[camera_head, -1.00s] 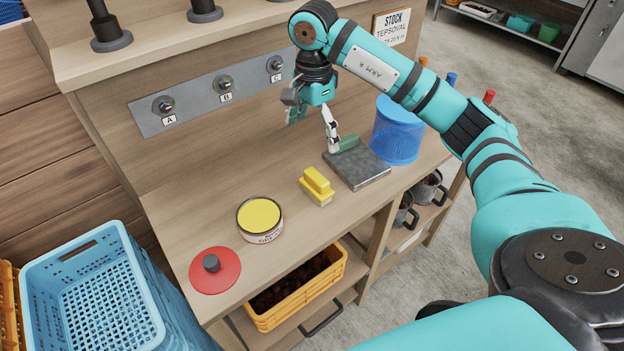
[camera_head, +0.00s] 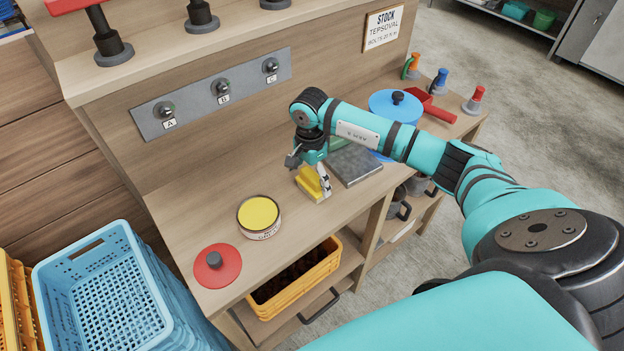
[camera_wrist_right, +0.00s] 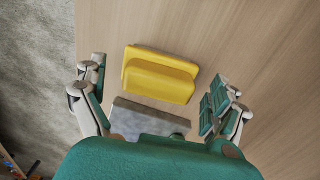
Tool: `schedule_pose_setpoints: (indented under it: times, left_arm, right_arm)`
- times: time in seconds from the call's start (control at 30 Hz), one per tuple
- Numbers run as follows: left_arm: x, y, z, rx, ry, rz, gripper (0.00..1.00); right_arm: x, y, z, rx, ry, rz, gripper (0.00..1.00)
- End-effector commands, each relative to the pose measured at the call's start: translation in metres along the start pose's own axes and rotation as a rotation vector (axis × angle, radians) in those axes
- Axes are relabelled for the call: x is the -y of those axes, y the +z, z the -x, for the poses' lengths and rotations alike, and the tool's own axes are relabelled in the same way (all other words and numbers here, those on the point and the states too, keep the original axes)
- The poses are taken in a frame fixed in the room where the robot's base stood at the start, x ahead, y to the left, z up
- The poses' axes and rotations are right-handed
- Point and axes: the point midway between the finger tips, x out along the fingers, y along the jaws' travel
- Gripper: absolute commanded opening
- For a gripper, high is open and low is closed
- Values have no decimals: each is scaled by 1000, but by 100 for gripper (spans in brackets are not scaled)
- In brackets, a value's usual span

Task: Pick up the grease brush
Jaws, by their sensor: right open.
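A yellow block with a raised grip along its top, which looks like the grease brush (camera_head: 309,184), lies on the wooden workbench. It also shows in the right wrist view (camera_wrist_right: 160,75), lying flat between the two finger lines and a little beyond the fingertips. My right gripper (camera_head: 324,180) is open above it and partly covers it in the head view. Its spread fingers also show in the right wrist view (camera_wrist_right: 155,98), with nothing between them held. My left gripper is not in view.
A grey slab (camera_head: 358,168) lies just right of the yellow block, with a green item partly hidden behind my arm. A blue-lidded container (camera_head: 396,104) is behind my right arm.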

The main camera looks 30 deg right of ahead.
Motion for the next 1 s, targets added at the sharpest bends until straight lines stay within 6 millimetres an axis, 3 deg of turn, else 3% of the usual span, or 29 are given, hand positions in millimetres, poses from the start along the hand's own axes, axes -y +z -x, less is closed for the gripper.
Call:
schedule_pose_setpoints:
  times: [0.27,0.73,1.0]
  left_arm:
    - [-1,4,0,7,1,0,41]
    - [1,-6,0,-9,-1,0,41]
    - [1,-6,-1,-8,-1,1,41]
  right_arm:
    - [0,0,-3,1,-2,0,97]
    - [0,0,-3,0,-1,0,36]
    - [1,0,-2,0,-3,0,35]
